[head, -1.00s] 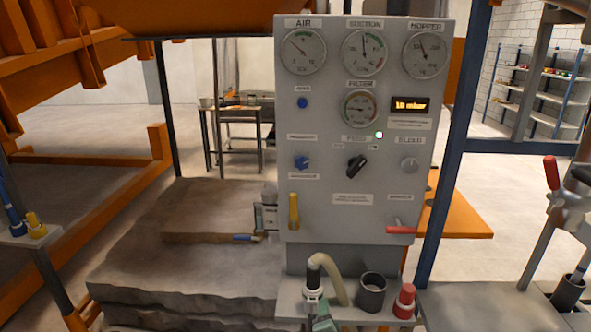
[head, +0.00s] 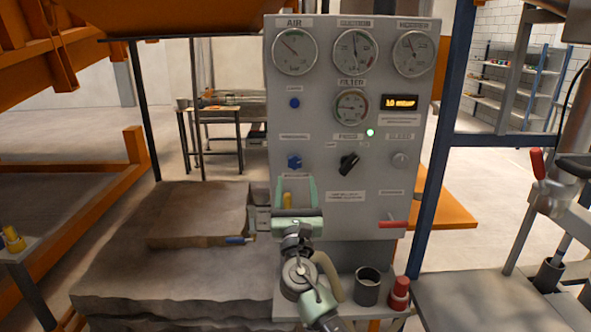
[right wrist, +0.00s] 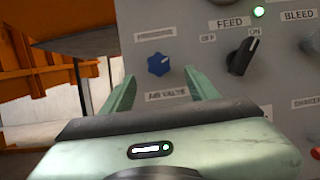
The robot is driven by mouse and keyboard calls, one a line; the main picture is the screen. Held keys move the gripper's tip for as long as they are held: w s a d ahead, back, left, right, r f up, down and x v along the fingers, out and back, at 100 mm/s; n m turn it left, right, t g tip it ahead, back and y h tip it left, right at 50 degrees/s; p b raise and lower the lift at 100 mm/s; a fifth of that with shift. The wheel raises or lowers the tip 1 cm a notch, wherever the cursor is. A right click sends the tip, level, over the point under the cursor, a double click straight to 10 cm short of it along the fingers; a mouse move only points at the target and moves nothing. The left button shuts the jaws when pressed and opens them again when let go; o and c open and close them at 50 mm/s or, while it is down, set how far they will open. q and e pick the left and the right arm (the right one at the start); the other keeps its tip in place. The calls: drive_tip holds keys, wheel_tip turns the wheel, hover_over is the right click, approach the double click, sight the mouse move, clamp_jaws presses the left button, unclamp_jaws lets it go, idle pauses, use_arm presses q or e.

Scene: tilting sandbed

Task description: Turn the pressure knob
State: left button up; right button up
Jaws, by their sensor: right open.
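The pressure knob is a small blue lobed knob (head: 294,161) on the left of the grey control panel (head: 322,222), under a small label. It also shows in the right wrist view (right wrist: 158,65), centred a little above the gap between my fingers. My right gripper (head: 296,183) is open and empty, just below the knob in the head view. Its two green fingers (right wrist: 160,82) point at the panel, one to each side of the knob's line. No contact with the knob shows. My left gripper is not in view.
A black feed switch (head: 348,164) and a grey bleed knob (head: 399,160) sit to the right. A yellow lever (head: 287,200) is partly behind my right gripper. A red lever (head: 393,224) is lower right. A black cup (head: 367,287) and red-capped item (head: 400,292) stand on the ledge.

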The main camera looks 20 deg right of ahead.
sight(295, 166)
drive_tip(key=x, duration=0.5)
drive_tip(key=shift+w+a+p, duration=0.1)
drive_tip(key=shift+a+p, duration=0.05)
drive_tip(key=shift+p, duration=0.15)
drive_tip(key=shift+w+d+r, duration=0.1)
drive_tip(key=shift+w+d, duration=0.1)
drive_tip(key=shift+w, duration=0.05)
clamp_jaws()
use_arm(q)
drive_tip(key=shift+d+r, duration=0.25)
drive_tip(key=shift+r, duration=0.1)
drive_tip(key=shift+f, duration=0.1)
